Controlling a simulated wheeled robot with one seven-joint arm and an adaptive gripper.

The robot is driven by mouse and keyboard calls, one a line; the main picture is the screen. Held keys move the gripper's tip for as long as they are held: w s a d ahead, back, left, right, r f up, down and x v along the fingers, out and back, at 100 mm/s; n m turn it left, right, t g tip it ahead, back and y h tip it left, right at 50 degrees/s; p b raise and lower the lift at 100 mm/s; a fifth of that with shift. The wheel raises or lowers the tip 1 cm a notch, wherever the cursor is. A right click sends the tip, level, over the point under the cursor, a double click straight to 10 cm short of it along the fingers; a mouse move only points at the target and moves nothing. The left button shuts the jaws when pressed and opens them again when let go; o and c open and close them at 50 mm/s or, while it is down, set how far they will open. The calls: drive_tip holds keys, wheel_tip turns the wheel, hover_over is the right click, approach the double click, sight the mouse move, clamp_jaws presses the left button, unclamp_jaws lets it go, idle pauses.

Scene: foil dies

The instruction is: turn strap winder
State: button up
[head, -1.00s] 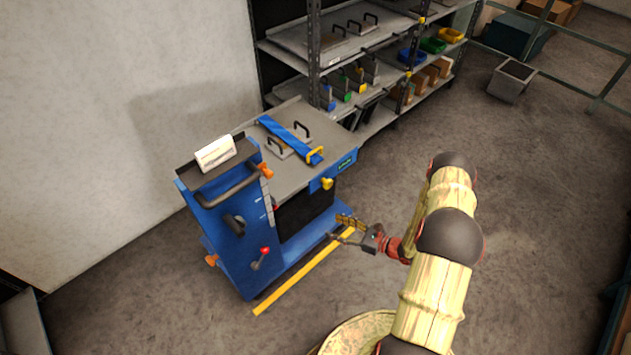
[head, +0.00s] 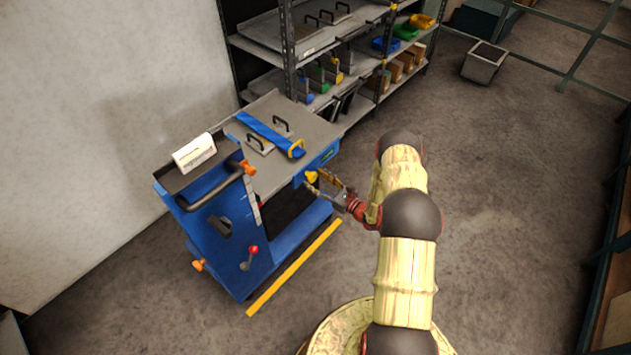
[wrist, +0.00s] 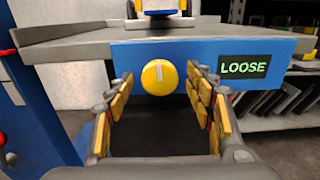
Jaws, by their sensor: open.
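The strap winder is a round yellow knob (wrist: 159,77) with a pale mark at its top, on the blue front panel of a cart. In the head view the yellow knob (head: 311,177) is at the cart's near right edge. A display (wrist: 244,67) beside it reads LOOSE. A blue strap (head: 268,134) lies across a grey plate with black handles on the cart top. My gripper (head: 318,182) is open, close to the knob. In the wrist view my gripper (wrist: 160,92) has its fingers left and right of the knob, with gaps on both sides.
The blue cart (head: 225,215) has a black handle, orange knobs and a red-tipped lever (head: 250,258). A shelf rack (head: 288,50) with plates and bins stands behind it. A yellow floor line (head: 294,268) runs beside the cart. Floor to the right is clear.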

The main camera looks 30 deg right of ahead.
drive_tip(key=shift+w+a, duration=0.1)
drive_tip(key=shift+w, duration=0.15)
drive_tip(key=shift+c, duration=0.6)
drive_tip(key=c, duration=1)
